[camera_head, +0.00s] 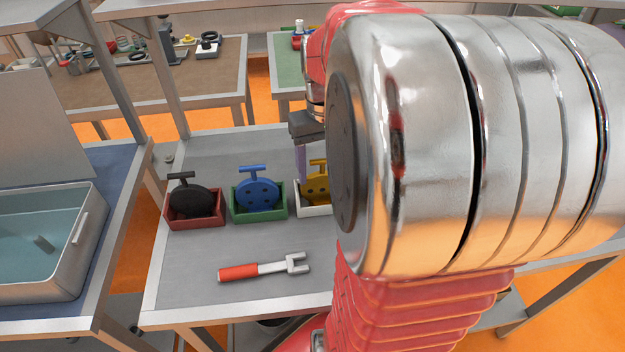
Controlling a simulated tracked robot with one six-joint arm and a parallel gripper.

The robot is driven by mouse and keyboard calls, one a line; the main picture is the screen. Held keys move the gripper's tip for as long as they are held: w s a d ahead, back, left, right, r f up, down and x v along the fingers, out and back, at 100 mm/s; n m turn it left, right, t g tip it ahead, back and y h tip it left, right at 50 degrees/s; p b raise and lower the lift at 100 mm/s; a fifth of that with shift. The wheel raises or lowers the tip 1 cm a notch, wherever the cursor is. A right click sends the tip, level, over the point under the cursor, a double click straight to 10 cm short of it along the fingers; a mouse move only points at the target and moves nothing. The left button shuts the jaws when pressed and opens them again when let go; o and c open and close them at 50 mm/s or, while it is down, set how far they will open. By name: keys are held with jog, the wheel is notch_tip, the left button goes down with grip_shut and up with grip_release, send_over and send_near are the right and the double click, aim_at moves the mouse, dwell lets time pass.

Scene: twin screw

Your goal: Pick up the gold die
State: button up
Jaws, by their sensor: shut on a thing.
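The gold die (316,187) is a yellow disc with a T-shaped handle. It stands in a white bin (311,211) on the grey bench, and its right part is hidden behind my arm. My gripper (304,176) is at the left side of the gold die, above the white bin. It is shut on the gold die, though the contact is largely hidden. I cannot tell whether the die is lifted off the bin floor.
A blue die (257,192) stands in a green bin (260,213). A black die (188,200) stands in a red bin (194,222). A red-handled fork wrench (262,268) lies in front. A basin (50,292) of water is at left.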

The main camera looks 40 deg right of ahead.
jog(key=shift+f, duration=0.1)
jog(key=c, duration=0.4)
jog(key=shift+r, duration=0.35)
grip_shut()
notch_tip(320, 180, up, 10)
jog(key=shift+f, duration=0.25)
